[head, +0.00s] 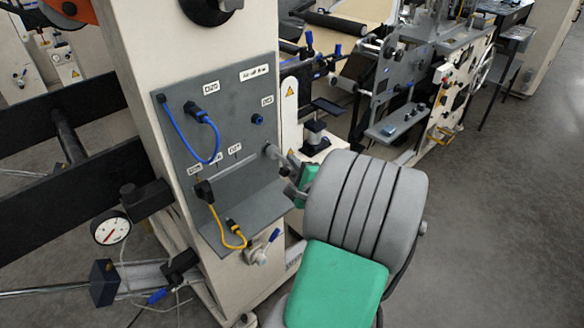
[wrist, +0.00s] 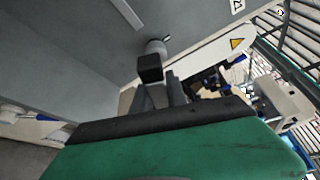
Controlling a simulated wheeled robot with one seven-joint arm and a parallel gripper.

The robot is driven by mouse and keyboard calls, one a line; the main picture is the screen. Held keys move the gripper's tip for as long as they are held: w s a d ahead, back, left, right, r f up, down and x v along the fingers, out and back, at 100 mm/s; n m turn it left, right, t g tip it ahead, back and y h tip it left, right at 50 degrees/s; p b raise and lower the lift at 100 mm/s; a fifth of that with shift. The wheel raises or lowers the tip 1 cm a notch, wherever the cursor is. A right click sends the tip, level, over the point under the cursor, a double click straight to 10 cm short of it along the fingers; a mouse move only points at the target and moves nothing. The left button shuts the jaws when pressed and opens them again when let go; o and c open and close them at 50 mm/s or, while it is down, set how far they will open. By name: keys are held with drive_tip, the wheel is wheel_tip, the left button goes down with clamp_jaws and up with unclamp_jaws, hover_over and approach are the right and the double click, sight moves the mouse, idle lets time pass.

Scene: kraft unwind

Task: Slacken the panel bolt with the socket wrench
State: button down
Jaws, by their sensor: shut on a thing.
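The grey panel (head: 225,125) is on the front of a cream machine column. My gripper (head: 290,190) is at the panel's right edge, partly hidden behind my grey and green arm. It is shut on what looks like the socket wrench (wrist: 150,68), whose dark square end shows between the grey fingers (wrist: 160,95) in the wrist view. A silver round part (head: 272,152) sits against the panel just beyond the fingers; it also shows in the wrist view (wrist: 157,46). The panel bolt itself is not visible. I cannot tell whether the wrench is seated on it.
A blue cable (head: 190,145) and a yellow cable (head: 222,228) loop off the panel left of my gripper. A grey ledge (head: 245,215) juts out below. A dial gauge (head: 110,228) is at lower left. Another machine (head: 410,90) stands behind; open floor (head: 500,220) lies right.

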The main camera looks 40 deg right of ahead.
drive_tip(key=shift+f+b, duration=0.2)
drive_tip(key=shift+b, duration=0.55)
drive_tip(key=shift+n+b, duration=0.7)
drive_tip(key=shift+b, duration=0.45)
drive_tip(key=shift+r+h, duration=0.2)
drive_tip(key=shift+h, duration=0.2)
